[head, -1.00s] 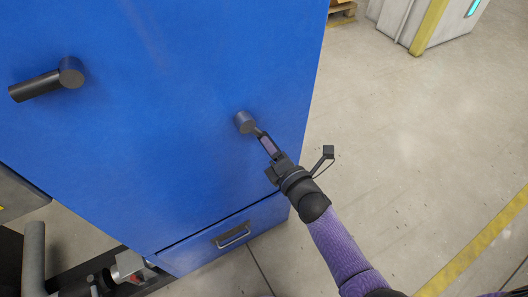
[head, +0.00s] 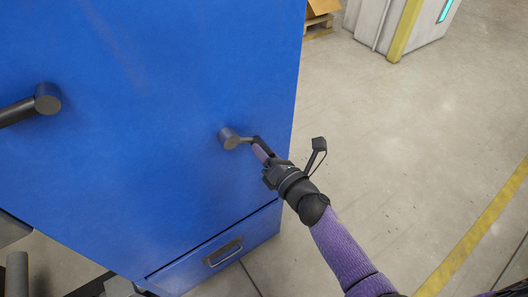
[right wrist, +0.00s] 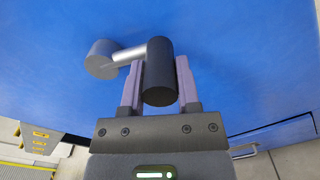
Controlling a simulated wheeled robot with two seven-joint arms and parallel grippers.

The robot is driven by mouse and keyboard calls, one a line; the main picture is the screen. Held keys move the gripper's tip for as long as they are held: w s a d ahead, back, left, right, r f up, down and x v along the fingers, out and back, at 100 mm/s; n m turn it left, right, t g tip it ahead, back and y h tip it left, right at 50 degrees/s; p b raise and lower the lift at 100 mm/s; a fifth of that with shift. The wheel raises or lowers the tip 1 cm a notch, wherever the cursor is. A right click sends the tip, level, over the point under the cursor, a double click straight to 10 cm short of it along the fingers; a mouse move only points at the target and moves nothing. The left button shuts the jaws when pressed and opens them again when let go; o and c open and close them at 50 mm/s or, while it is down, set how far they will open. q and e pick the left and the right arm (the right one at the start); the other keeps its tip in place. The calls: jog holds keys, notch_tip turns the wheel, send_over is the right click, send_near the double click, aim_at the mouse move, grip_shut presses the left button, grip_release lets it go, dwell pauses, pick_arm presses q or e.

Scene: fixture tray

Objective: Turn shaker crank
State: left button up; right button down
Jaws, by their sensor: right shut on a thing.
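The shaker crank's grey round hub (head: 228,138) sticks out of the blue panel (head: 150,160). Its short arm points right to the handle, which my right gripper (head: 262,152) covers in the head view. In the right wrist view, the black cylindrical handle (right wrist: 158,75) stands between the two purple fingers of my right gripper (right wrist: 160,90). The gripper is shut on it. The hub (right wrist: 103,58) is to the left there, joined to the handle by a light metal arm. I do not see my left gripper.
Another dark crank-like handle (head: 45,99) is on the panel's left. A drawer with a metal pull (head: 223,252) is below. Open concrete floor (head: 400,130) lies to the right, with a yellow line (head: 470,235) and a pale cabinet (head: 385,25) beyond.

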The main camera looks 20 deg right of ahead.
jog(key=shift+c, duration=1.6)
grip_release()
jog(key=p+v, duration=0.1)
jog(key=v, duration=0.9)
jog(key=shift+p, duration=0.3)
jog(key=shift+r, duration=0.1)
